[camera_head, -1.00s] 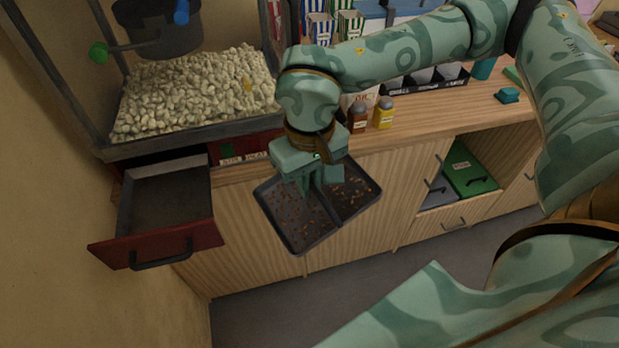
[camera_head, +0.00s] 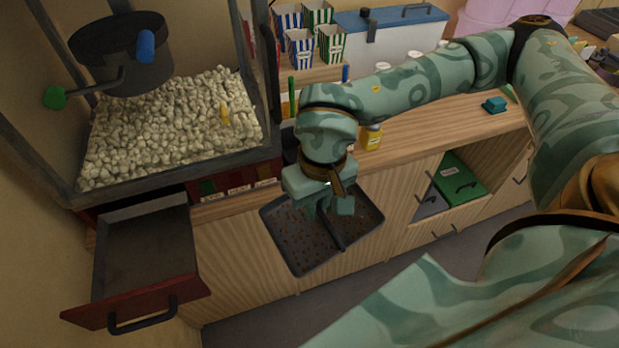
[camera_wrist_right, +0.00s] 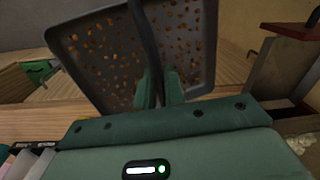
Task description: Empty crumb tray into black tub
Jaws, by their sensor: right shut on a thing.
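The crumb tray (camera_head: 291,250) is a dark, shallow, square tray with brown crumbs scattered over its floor and a dark bar across its middle. My right gripper (camera_head: 327,212) is shut on this bar and holds the tray in the air in front of the wooden counter. In the right wrist view the fingers (camera_wrist_right: 158,88) close around the bar, and the crumbs show in the tray (camera_wrist_right: 105,55). My left gripper is not in view. I cannot make out a black tub in these frames.
The popcorn machine's red-fronted drawer (camera_head: 135,301) stands open and looks empty, left of the tray. Popcorn (camera_head: 170,125) fills the machine under a dark kettle (camera_head: 118,50). The counter (camera_head: 425,122) carries bottles. An open cupboard shelf holds a green lidded box (camera_head: 460,181).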

